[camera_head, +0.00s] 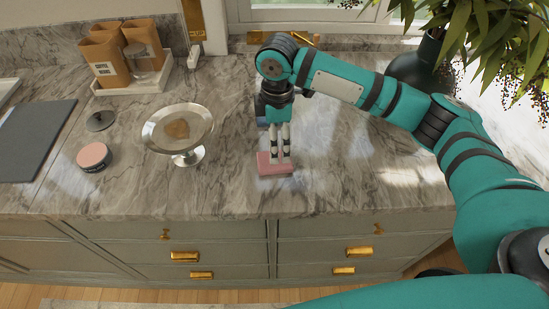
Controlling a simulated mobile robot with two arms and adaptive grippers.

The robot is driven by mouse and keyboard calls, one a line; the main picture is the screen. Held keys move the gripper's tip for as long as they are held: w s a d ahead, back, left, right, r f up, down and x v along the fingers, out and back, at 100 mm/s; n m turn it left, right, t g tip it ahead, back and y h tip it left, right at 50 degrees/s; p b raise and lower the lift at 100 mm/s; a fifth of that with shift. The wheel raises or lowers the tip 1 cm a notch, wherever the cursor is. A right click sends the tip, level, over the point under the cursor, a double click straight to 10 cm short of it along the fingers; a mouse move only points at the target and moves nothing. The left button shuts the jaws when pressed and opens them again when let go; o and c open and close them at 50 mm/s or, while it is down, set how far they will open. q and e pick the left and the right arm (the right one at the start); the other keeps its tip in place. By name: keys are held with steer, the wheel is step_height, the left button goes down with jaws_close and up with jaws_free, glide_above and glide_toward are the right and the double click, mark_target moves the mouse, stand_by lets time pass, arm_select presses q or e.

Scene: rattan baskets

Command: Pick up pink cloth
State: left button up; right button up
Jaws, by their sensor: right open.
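The pink cloth (274,168) lies on the marble counter near its front edge, a small flat folded piece. My right gripper (280,157) points down right over it, with its fingertips at the cloth's top and back part. The gripper is open; I cannot tell whether the fingertips touch the cloth. The fingers hide a part of the cloth's back side. My left gripper is out of view.
Farther left are a round pink-topped container (93,157), a dark lid (100,121) and a dark board (33,140). Paper bags (104,62) sit in a tray behind. A plant (480,40) stands at the right back.

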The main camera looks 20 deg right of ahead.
step_height(320, 180, down, 3)
steer(key=shift+s+a+p, duration=0.1)
steer(key=shift+p, duration=0.35)
steer(key=f, duration=0.1)
steer(key=f+p, duration=0.1)
steer(key=f, duration=0.1)
steer(key=shift+a+f, duration=0.2)
steer(key=shift+f, duration=0.35)
steer(key=c, duration=1)
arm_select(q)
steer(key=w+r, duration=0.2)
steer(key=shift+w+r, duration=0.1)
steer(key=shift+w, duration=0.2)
arm_select(e)
steer(key=shift+c, duration=0.3)
